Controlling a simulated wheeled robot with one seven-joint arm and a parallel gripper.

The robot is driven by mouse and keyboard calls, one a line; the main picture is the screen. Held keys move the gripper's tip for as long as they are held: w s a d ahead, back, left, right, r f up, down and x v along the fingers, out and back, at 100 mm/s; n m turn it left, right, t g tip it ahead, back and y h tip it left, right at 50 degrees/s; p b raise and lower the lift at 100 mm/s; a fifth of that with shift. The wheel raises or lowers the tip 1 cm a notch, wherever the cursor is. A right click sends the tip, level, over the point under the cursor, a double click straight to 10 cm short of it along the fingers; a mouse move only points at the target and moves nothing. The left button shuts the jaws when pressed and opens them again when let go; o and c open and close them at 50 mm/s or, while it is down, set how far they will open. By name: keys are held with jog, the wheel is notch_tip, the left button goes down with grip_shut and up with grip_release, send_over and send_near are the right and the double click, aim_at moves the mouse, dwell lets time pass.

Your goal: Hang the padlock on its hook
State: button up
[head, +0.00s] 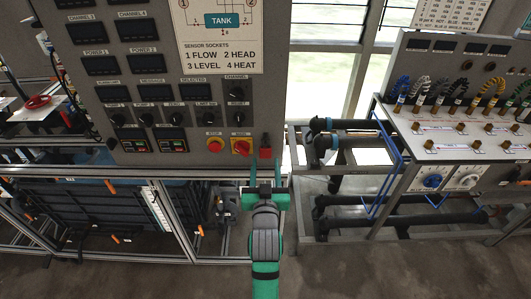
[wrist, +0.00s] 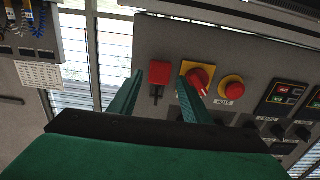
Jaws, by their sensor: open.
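The red padlock (head: 265,153) is at the lower right edge of the grey control panel, right of the red-and-yellow rotary switch (head: 242,147). A thin dark piece, shackle or hook, shows just above its body. In the wrist view, which is turned over, the padlock (wrist: 160,71) lies between my two fingertips in the picture, with the dark piece (wrist: 157,94) below it. I cannot tell whether the shackle is around the hook. My gripper (head: 266,163) is open in front of and just below the padlock, fingers pointing at the panel; it also shows in the wrist view (wrist: 160,78).
A red round button (head: 214,145) sits left of the switch. Metal frame rails (head: 220,178) run below the panel. A pipe rack (head: 345,140) and a bench with cables (head: 435,125) stand to the right. Bare floor lies in front.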

aim_at(266, 154)
jog(key=shift+w, duration=2.55)
grip_shut()
